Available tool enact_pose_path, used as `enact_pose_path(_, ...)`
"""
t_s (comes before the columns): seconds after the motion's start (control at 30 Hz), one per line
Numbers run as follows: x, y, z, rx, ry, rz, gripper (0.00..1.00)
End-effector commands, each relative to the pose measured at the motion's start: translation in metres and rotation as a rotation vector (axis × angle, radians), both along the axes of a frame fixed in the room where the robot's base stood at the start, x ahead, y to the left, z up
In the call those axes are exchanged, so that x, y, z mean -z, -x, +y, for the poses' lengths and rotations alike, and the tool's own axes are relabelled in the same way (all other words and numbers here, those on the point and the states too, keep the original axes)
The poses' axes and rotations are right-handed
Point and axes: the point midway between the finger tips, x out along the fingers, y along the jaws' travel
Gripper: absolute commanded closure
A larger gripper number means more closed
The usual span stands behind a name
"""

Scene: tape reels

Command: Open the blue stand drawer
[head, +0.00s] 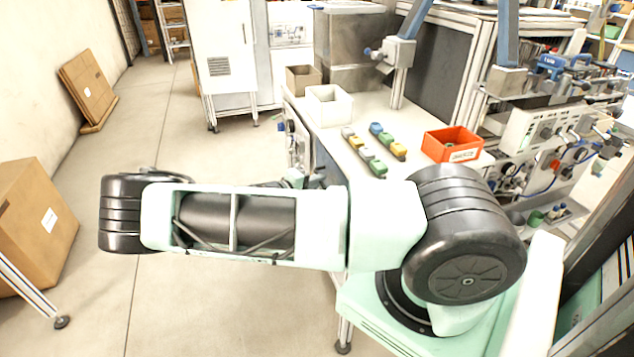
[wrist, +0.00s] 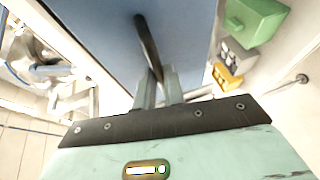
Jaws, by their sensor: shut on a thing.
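The blue drawer front (wrist: 95,30) fills the upper middle of the wrist view, with a dark bar handle (wrist: 146,42) on it. My gripper (wrist: 158,82) is shut on the handle, its two grey fingers close together around the handle's near end. I cannot tell from this view whether the drawer stands out from its stand. In the head view my arm crosses the middle of the picture, and the blue drawer and the gripper are not clearly visible behind it.
A worktable (head: 335,143) holds a white bin (head: 328,106), a red-orange bin (head: 452,145) and several small coloured pieces. Cardboard boxes stand at the left. The floor (head: 140,130) between is clear. A green block (wrist: 255,20) and a yellow piece (wrist: 228,78) show right of the drawer front.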

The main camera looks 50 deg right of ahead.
Motion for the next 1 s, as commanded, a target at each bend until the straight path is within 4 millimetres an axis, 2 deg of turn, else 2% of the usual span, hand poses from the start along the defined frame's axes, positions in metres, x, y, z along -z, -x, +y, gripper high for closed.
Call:
enact_pose_path(0.27, 0.004, -0.02, 0.031, -0.005, -0.004, -0.005, 1.0)
enact_pose_path(0.8, 0.006, -0.095, 0.154, -0.006, -0.005, -0.005, 1.0)
enact_pose_path(1.0, 0.004, -0.116, 0.188, -0.004, -0.003, -0.003, 1.0)
